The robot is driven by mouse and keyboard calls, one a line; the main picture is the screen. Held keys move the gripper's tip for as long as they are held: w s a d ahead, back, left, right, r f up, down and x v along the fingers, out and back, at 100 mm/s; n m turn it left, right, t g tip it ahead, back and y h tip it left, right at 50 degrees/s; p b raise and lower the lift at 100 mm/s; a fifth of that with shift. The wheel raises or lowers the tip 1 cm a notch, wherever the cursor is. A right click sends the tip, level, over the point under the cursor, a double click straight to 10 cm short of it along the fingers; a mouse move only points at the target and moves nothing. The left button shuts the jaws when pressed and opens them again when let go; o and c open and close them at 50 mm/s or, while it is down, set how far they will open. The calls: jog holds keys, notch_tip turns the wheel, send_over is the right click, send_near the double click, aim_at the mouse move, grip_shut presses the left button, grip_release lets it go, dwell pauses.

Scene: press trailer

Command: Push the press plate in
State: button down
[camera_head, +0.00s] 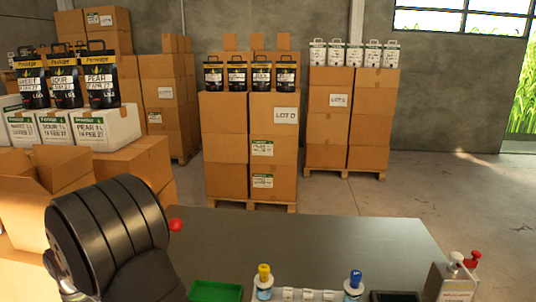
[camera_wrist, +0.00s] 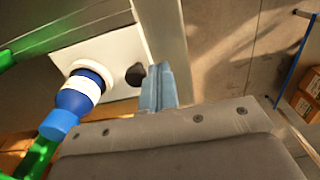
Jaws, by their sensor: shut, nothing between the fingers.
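In the wrist view a pale flat plate (camera_wrist: 119,45) stands behind a blue bottle; I take it for the press plate, but cannot be sure. A round black knob or stop (camera_wrist: 135,74) shows on or before it. The blue bottle (camera_wrist: 84,90) has a white label and a blue cap and lies tilted in the picture, left of my fingers. My gripper (camera_wrist: 158,72) is shut and empty, its tips close to the black knob; whether they touch it cannot be told. In the head view my fingers and the press plate cannot be made out.
Green bars (camera_wrist: 60,25) border the wrist view's left.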

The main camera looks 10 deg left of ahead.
jog(key=shift+f, duration=0.4)
jog(key=shift+w, duration=6)
jog(key=shift+s, duration=0.45)
jog(key=shift+r, duration=4.55)
notch_tip(320, 180, down, 9)
jog(key=shift+r, duration=0.1)
jog(key=shift+w+f, duration=0.1)
jog(key=shift+f, duration=0.1)
jog(key=shift+w, duration=0.25)
